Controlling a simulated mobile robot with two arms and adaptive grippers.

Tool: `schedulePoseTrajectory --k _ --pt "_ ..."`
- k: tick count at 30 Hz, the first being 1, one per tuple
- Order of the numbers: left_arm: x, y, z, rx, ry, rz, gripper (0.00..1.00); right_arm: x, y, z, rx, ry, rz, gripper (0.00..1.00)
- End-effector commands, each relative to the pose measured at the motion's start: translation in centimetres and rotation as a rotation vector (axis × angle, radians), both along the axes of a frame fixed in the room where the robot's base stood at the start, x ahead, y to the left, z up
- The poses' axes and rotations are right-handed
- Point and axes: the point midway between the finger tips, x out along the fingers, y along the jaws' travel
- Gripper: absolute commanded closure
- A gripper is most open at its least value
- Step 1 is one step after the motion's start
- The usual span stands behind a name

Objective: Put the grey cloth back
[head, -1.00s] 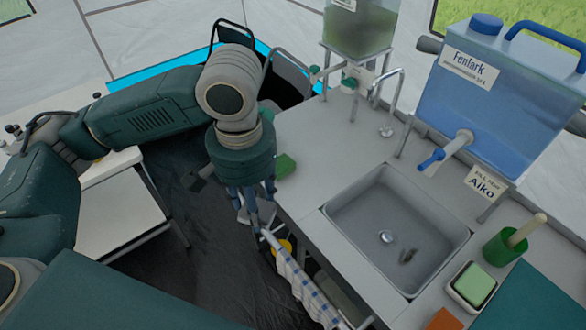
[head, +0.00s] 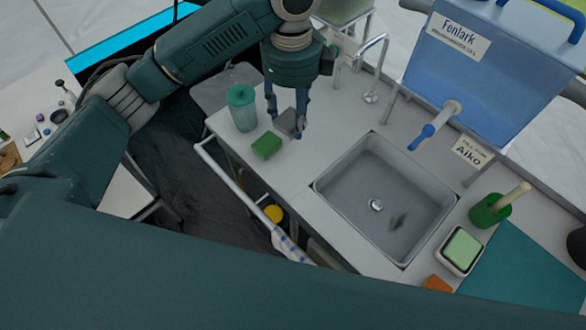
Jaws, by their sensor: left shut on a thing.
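My left gripper (head: 285,124) is over the counter, left of the sink. Its fingers are shut on a small dark grey piece, which looks like the grey cloth (head: 290,119). The cloth is between the two fingers, and part of it is hidden by them. I cannot tell whether its lower edge touches the counter. A white rail (head: 233,183) runs along the counter's front edge, with a blue-and-white checked cloth (head: 288,250) hanging at its near end. My right gripper is not in view.
The sink (head: 382,200), a tap (head: 372,68) and a blue water tank (head: 478,80) are to the right. Counter between sponge and sink is clear.

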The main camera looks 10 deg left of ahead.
Motion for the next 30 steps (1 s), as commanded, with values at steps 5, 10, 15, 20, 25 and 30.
schedulePoseTrajectory --k 5,10,15,20,25,30 --pt "0.3 -0.5 -0.5 0.002 0.006 -0.102 0.76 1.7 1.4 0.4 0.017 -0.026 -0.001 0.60" --pt "0.2 -0.4 -4.0 0.003 0.010 -0.108 0.76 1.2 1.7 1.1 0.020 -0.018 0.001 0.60" --pt "0.1 -0.4 -8.6 0.004 0.010 -0.108 0.76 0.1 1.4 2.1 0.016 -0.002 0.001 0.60" --pt "0.2 -0.4 -12.5 0.003 0.007 -0.107 0.76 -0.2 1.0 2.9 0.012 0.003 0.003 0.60" --pt "0.3 -0.4 -15.1 0.003 0.005 -0.107 0.76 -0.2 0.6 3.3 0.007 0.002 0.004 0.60" --pt "0.2 -0.4 -16.6 0.003 0.007 -0.108 0.76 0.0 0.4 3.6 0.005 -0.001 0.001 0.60"
